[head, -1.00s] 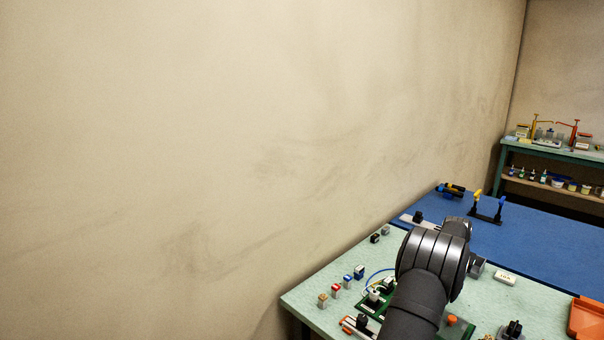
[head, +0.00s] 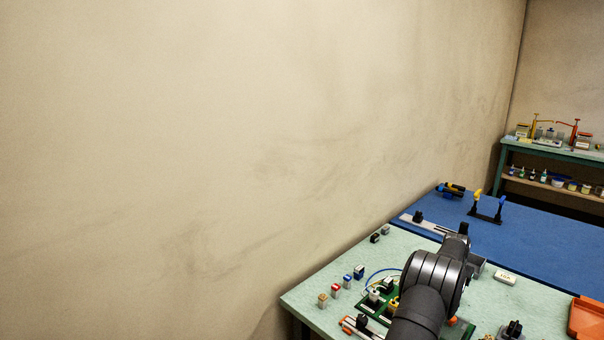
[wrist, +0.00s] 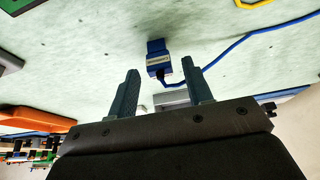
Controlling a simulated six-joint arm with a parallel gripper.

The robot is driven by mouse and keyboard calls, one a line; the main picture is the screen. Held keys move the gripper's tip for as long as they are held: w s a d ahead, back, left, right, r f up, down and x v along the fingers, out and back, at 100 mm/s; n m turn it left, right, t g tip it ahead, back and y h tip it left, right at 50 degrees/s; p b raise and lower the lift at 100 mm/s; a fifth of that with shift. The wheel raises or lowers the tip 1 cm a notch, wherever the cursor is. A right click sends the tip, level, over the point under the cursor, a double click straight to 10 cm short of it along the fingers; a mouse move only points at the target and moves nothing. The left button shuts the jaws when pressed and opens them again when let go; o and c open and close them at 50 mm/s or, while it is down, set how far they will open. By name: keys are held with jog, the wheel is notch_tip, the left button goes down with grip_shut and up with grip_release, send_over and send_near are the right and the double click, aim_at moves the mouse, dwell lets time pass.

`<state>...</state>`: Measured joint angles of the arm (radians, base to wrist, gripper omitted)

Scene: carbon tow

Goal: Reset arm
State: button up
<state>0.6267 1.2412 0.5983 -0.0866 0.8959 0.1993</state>
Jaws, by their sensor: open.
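My arm (head: 434,285) stands over the pale green bench (head: 317,298) in the head view, and it hides most of my gripper there. In the wrist view my gripper (wrist: 160,86) is open, with two dark blue-grey fingers spread apart and nothing held. Beyond the fingertips, a blue connector (wrist: 157,52) with a blue cable (wrist: 232,52) lies on the pale green surface. A grey block (wrist: 170,98) shows between the fingers, partly hidden by the gripper body.
Small coloured blocks (head: 347,281) and a green board (head: 370,303) are left of my arm. A white labelled block (head: 505,277) and orange tray (head: 586,318) are to the right. A blue mat (head: 540,240) lies behind. A wall runs along the left.

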jog(key=r, duration=0.4)
jog(key=shift+s+d+r, duration=0.1)
jog(key=shift+s+d, duration=0.1)
jog(key=shift+s, duration=0.05)
jog(key=s+d+r, duration=0.4)
jog(key=s+r, duration=0.3)
jog(key=s, duration=0.4)
jog(key=s+a+r, duration=0.1)
jog(key=s+a, duration=0.5)
jog(key=a, duration=0.2)
jog(key=s+a+r, duration=0.1)
jog(key=s+a, duration=0.4)
jog(key=a, duration=0.4)
jog(key=shift+s+r, duration=0.4)
